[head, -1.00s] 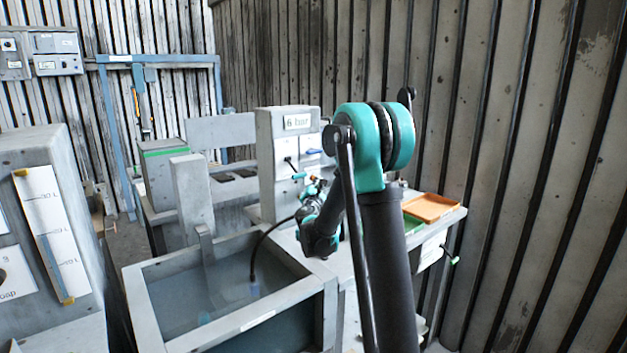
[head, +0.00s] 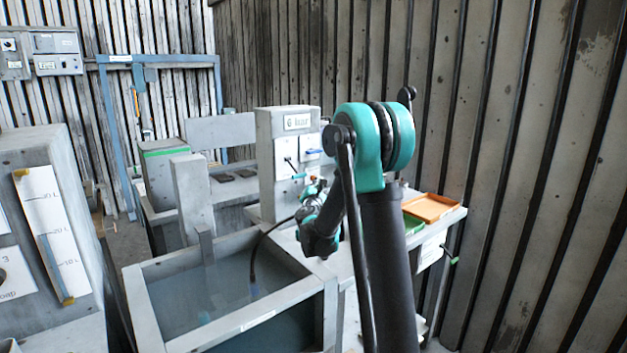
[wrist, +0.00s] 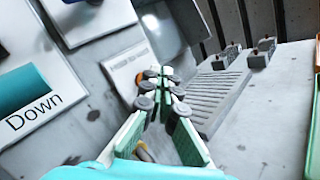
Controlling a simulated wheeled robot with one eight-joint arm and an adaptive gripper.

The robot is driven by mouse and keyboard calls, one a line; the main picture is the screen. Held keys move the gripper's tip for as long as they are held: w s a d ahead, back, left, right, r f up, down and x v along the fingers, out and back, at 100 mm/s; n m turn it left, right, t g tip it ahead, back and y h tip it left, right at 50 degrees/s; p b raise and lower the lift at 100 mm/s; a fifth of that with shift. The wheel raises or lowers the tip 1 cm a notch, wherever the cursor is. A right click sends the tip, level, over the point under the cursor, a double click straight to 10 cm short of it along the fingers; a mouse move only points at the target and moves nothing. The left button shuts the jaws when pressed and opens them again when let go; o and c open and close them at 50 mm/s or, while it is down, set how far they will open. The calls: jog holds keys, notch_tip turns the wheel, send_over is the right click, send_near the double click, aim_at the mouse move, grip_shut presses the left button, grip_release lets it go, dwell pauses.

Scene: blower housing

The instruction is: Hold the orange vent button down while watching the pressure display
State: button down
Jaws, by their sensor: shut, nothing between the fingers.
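My gripper (wrist: 160,85) is shut and empty in the wrist view, its fingertips together above a grey surface. I cannot make out a pressure reading.
A white plate marked "Down" (wrist: 33,113) holds a teal part at the left of the wrist view. A grooved grey plate (wrist: 215,100) lies right of the fingers. A water tank (head: 135,300) stands left of my arm; an orange tray (head: 432,208) sits to its right.

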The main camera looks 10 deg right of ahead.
jog(key=shift+w, duration=0.1)
jog(key=shift+w+a, duration=0.2)
jog(key=shift+w, duration=0.1)
jog(key=shift+w+a, duration=0.2)
jog(key=shift+w, duration=0.1)
dwell(3.4)
jog(key=shift+s+d, duration=0.1)
dwell(0.3)
jog(key=shift+s+d, duration=0.3)
jog(key=shift+s, duration=0.3)
jog(key=shift+s+d, duration=0.4)
jog(key=shift+s, duration=0.3)
jog(key=shift+s+d, duration=0.45)
jog(key=shift+s, duration=0.3)
jog(key=shift+s+d, duration=0.4)
jog(key=shift+s, duration=0.3)
